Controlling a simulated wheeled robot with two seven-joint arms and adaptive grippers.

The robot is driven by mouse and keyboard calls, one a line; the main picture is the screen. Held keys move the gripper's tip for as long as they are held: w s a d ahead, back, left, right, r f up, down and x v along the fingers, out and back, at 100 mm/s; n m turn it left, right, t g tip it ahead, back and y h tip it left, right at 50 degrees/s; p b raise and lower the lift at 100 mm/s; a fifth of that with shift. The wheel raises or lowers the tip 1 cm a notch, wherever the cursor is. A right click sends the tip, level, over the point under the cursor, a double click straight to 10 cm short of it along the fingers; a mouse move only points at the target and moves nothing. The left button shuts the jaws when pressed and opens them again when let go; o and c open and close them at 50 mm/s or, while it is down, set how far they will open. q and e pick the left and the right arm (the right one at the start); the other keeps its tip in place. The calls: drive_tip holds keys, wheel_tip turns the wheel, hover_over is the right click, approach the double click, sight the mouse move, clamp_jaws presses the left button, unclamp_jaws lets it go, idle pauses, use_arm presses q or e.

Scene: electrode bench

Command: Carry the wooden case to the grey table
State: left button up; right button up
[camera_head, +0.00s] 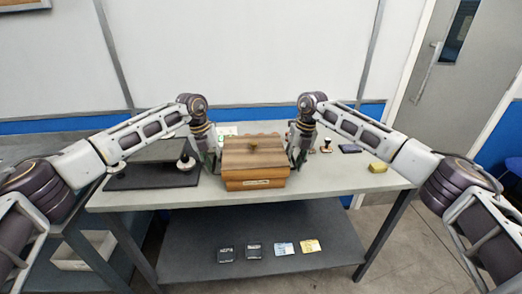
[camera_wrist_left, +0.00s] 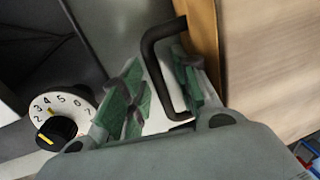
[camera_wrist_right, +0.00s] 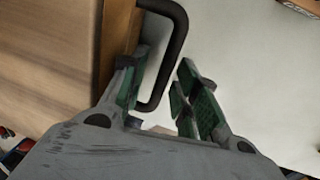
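The wooden case (camera_head: 255,165) stands closed on a light grey bench top (camera_head: 340,177), with a small knob on its lid. My left gripper (camera_head: 211,162) is at its left side and my right gripper (camera_head: 297,160) at its right side. In the left wrist view the gripper (camera_wrist_left: 158,92) is open, with one finger on either side of the black handle (camera_wrist_left: 150,50). In the right wrist view the gripper (camera_wrist_right: 163,95) is open in the same way around the other black handle (camera_wrist_right: 180,40). I cannot tell whether the fingers touch the handles.
A dark device (camera_head: 150,176) with dials stands close left of the case; a numbered dial (camera_wrist_left: 62,115) is near my left gripper. A yellow block (camera_head: 377,167) and small items lie to the right. Several small packs lie on the lower shelf (camera_head: 190,255). A darker table (camera_head: 35,150) is at left.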

use_arm(q)
wheel_tip(320, 180, up, 12)
drive_tip(key=a, duration=0.2)
idle(0.5)
drive_tip(key=shift+f, duration=0.1)
drive_tip(key=shift+a, duration=0.1)
use_arm(e)
wheel_tip(320, 180, up, 12)
drive_tip(key=d, duration=0.2)
idle(0.7)
idle(0.3)
